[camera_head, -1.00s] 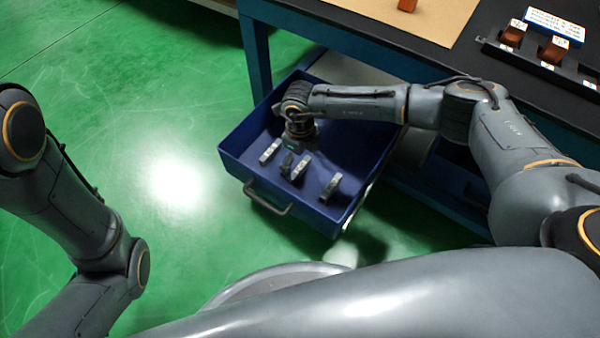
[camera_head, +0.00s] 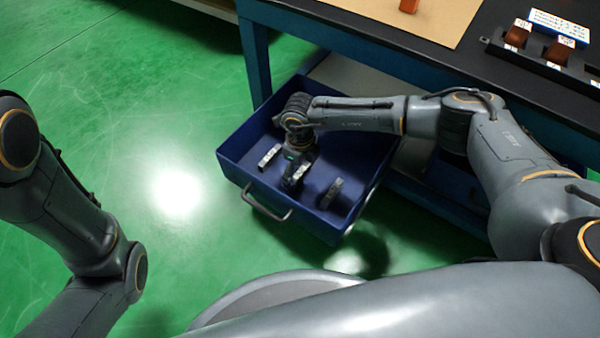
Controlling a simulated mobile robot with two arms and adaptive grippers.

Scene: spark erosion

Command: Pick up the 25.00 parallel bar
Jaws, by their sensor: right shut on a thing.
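Three metal parallel bars lie in the open blue drawer (camera_head: 240,172): a left bar (camera_head: 269,156), a middle bar (camera_head: 300,172) and a right bar (camera_head: 332,193). Their size markings are too small to read, so I cannot tell which is the 25.00 one. My right gripper (camera_head: 292,179) reaches down into the drawer and is shut on the middle bar. Its fingers hide part of that bar. I cannot tell whether the bar is clear of the drawer floor. My left arm is at the left edge; its gripper is out of view.
The drawer's walls and front handle (camera_head: 267,204) surround the bars. A workbench with a black top (camera_head: 440,55) stands above and behind, with a dark rack (camera_head: 540,62) of brown blocks and a blue-and-white sign (camera_head: 558,27). The green floor at left is clear.

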